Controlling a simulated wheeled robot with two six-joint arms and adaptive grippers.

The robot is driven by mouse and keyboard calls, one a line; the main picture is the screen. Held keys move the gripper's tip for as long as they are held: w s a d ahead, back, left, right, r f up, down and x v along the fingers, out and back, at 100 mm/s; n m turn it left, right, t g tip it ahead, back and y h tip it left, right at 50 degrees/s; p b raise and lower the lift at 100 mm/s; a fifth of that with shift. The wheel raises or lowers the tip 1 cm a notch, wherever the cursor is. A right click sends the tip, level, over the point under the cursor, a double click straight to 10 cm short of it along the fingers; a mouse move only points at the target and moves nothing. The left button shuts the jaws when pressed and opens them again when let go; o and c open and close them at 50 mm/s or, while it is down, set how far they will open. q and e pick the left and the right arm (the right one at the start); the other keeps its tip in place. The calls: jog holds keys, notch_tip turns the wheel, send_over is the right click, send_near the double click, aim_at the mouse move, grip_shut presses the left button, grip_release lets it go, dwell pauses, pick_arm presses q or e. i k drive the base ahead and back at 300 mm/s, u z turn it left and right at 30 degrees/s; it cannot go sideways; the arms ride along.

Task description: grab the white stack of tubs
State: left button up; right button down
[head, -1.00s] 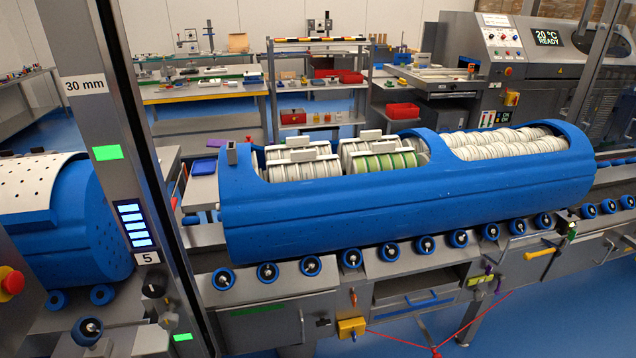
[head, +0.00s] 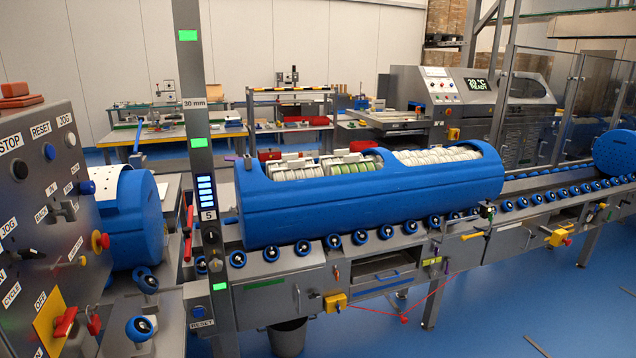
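A long blue carrier (head: 370,203) lies on the roller conveyor in the middle of the head view. Its top is open, and rows of tubs lie inside. White stacks of tubs (head: 307,171) lie in its left opening, with a pale green stack (head: 350,165) beside them. More white tubs (head: 436,155) lie in the right opening. The carrier wall hides the lower parts of the stacks. Neither of my grippers shows in the view.
A grey post (head: 198,130) with green lights stands left of the carrier. A control panel (head: 45,220) with buttons fills the left edge. Another blue carrier (head: 614,153) sits far right on the conveyor. Benches and a machine (head: 480,95) stand behind.

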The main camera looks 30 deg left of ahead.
aim_at(309, 172)
jog(key=z, duration=0.6)
jog(key=i, duration=2.4)
jog(key=u, duration=1.25)
jog(key=i, duration=0.75)
jog(key=u, duration=0.8)
